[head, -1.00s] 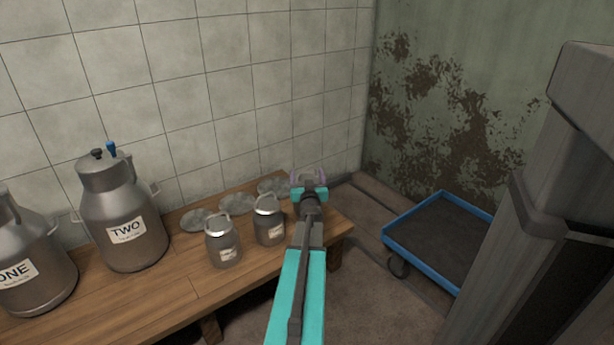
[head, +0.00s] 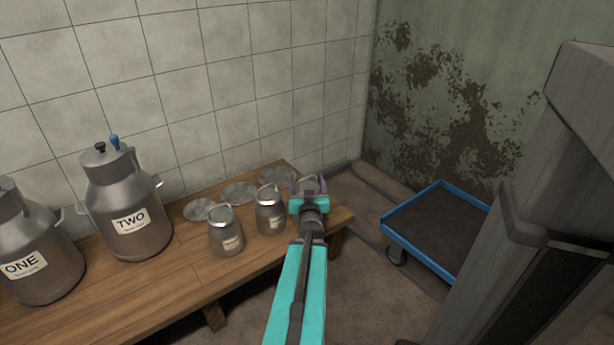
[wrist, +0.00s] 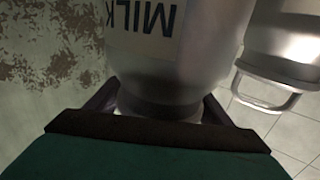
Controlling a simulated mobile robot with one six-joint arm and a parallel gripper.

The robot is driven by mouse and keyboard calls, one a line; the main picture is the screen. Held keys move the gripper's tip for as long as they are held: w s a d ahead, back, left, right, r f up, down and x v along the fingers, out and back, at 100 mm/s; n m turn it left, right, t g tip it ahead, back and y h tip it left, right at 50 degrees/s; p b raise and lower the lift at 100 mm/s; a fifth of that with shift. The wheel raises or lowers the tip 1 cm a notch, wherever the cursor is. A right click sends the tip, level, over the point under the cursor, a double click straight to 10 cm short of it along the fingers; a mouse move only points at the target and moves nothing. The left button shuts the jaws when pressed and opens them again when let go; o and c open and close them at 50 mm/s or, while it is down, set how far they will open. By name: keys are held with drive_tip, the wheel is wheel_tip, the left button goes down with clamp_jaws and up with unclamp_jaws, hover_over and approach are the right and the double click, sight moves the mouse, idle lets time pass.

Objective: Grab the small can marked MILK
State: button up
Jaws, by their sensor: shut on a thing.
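In the wrist view a grey metal can (wrist: 175,65) fills the upper middle, its white MILK label upside down. My gripper (wrist: 160,108) has its dark fingers on both sides of the can's narrow neck, shut on it. In the head view my gripper (head: 308,185) is over the right end of the wooden bench (head: 190,280). There the held can is mostly hidden behind my gripper and arm; only a bit of its top shows between the fingers. I cannot tell whether it touches the bench.
Two similar small cans stand left of my gripper, one near (head: 270,213) and one farther left (head: 226,237). Clear discs (head: 240,192) lie behind them. Large cans ONE (head: 35,255) and TWO (head: 127,215) stand at left. A blue-edged cart (head: 440,225) is on the floor at right.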

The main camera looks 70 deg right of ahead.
sight(307, 187)
drive_tip(key=shift+s+a+r, duration=0.2)
drive_tip(key=shift+a+r, duration=0.1)
drive_tip(key=shift+a, duration=0.35)
drive_tip(key=shift+p, duration=0.6)
drive_tip(key=shift+s+a+r+p, duration=0.1)
drive_tip(key=shift+a+p, duration=0.25)
drive_tip(key=shift+p, duration=0.65)
drive_tip(key=shift+s+a+p, duration=0.3)
drive_tip(key=shift+a+p, duration=0.3)
drive_tip(key=shift+p, duration=0.75)
drive_tip(key=shift+a, duration=0.1)
